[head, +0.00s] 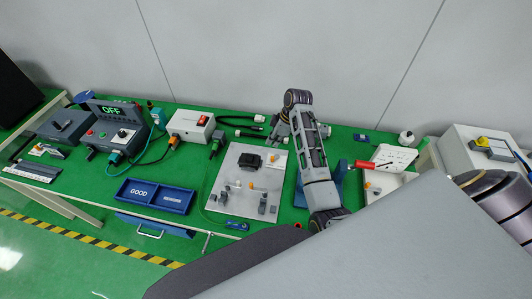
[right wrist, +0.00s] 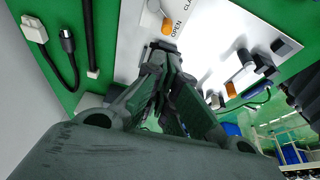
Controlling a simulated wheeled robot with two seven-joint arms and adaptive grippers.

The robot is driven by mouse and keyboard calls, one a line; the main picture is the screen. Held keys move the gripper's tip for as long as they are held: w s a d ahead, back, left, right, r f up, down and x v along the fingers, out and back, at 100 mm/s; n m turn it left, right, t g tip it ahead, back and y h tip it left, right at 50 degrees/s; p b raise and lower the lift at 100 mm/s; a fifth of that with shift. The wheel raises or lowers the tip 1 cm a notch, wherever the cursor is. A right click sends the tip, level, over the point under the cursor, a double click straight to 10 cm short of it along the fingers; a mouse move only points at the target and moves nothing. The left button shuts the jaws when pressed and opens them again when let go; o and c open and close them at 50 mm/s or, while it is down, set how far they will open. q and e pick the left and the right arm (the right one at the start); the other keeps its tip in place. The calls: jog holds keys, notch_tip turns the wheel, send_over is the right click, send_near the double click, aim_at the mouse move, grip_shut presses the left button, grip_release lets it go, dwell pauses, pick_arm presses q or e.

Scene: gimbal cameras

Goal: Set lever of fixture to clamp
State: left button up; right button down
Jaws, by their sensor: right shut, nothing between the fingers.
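The fixture is a pale plate (head: 230,178) with a black block (head: 249,162) and small grey and orange parts, left of my right arm in the head view. In the right wrist view its plate (right wrist: 205,22) carries the word OPEN and a partly cut-off second label. A small lever with a white body and orange end (right wrist: 167,26) sits beside OPEN. My right gripper (head: 274,140) is at the plate's far right corner. In the right wrist view its fingers (right wrist: 164,52) are shut and empty, close to the orange end; contact cannot be told. My left gripper is not in view.
Dark cables (right wrist: 83,30) lie on the green table near the gripper. A white board (head: 392,158) stands right.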

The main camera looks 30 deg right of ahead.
jog(key=shift+f, duration=0.1)
jog(key=shift+p+x, duration=0.65)
jog(key=shift+x, duration=4.3)
jog(key=shift+w, duration=0.1)
